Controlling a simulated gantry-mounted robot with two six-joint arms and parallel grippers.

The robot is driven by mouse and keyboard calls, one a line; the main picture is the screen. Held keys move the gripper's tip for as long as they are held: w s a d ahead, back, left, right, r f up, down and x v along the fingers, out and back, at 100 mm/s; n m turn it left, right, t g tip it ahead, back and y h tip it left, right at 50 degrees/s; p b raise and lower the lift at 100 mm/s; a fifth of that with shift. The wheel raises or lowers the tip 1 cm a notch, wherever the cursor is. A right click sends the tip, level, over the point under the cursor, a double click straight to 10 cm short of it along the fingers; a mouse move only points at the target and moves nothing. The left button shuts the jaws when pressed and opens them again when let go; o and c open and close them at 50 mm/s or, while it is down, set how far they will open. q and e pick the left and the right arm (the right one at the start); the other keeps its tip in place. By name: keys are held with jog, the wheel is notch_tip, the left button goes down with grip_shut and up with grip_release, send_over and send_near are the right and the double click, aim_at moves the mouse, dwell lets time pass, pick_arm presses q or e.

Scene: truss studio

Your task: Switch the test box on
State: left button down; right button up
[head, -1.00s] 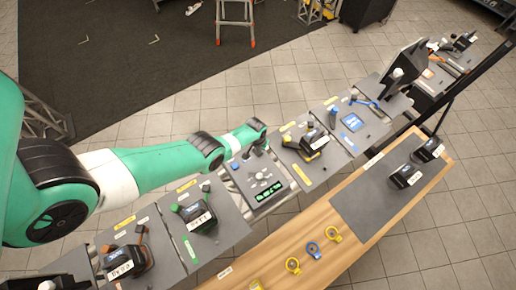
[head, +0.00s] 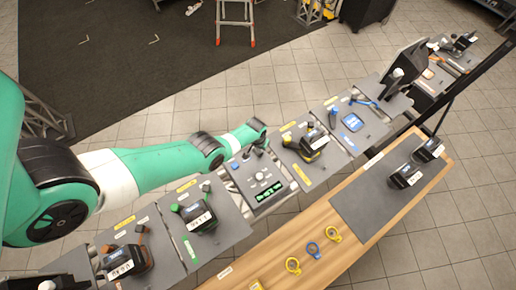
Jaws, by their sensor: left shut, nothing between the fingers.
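The test box (head: 247,187) is a grey panel in the middle of the row of panels. It has a lit green display (head: 270,194) along its near edge, too small to read, and small buttons and knobs. My left gripper (head: 257,151) is at the far edge of the box, pointing down over its upper part. It is shut and holds nothing. The arm's wrist hides part of this edge, and I cannot tell whether the fingertips touch a switch. My right gripper is not in view.
Panels with battery-like blocks stand either side: one with green terminals (head: 199,217), one with yellow (head: 315,143).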

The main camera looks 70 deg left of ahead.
pick_arm(q)
jog(key=shift+f+b, duration=1.1)
dwell(0.7)
dwell(0.4)
